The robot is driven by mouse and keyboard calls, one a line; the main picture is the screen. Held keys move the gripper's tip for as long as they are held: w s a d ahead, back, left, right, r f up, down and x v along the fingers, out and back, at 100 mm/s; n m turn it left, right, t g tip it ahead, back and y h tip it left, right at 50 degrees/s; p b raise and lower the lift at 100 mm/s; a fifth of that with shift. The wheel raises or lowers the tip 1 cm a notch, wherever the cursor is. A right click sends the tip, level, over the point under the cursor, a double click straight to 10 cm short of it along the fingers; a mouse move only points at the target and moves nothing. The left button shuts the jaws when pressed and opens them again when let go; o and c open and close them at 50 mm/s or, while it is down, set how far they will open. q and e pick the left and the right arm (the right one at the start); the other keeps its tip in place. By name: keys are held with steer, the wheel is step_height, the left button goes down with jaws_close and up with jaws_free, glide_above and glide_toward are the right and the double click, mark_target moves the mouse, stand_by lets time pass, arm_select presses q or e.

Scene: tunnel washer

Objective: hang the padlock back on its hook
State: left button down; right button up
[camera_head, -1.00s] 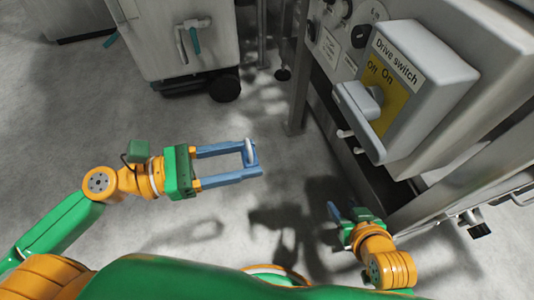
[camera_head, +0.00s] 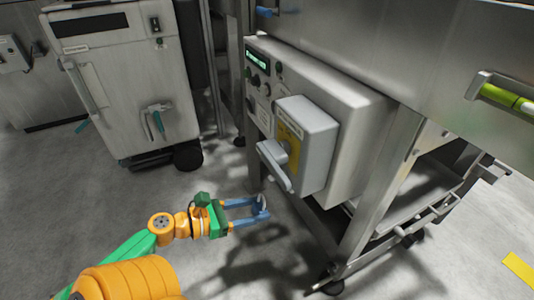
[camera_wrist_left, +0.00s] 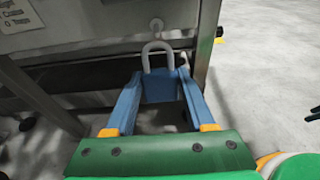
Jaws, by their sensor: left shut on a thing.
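My left gripper (camera_head: 262,208) is shut on the padlock (camera_wrist_left: 158,86), which has a blue body and a pale grey shackle. In the left wrist view the body sits between the blue fingertips and the shackle points up the picture, a closed-looking loop. A small pale peg (camera_wrist_left: 156,25), perhaps the hook, sticks out of the grey panel just beyond the shackle; a gap shows between them. In the head view the padlock is small, low and left of the drive switch box (camera_head: 310,132). My right gripper is out of view.
The drive switch handle (camera_head: 274,163) juts out above and right of my left gripper. A steel frame leg (camera_head: 372,205) stands to the right. A grey wheeled cabinet (camera_head: 125,85) with a teal-handled latch stands at the back left. Bare floor lies around my gripper.

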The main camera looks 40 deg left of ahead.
arm_select(q)
steer(key=shift+w+d, duration=0.15)
steer(key=shift+w, duration=0.5)
steer(key=b+x, duration=0.1)
steer(key=x, duration=0.8)
steer(key=shift+w+d+r+b, duration=0.2)
steer(key=shift+r+b, duration=0.1)
steer(key=shift+r, duration=0.1)
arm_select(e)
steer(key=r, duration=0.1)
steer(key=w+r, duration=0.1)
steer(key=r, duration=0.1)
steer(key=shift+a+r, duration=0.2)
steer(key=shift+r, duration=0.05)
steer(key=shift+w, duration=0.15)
arm_select(q)
steer(key=shift+c, duration=0.9)
jaws_free()
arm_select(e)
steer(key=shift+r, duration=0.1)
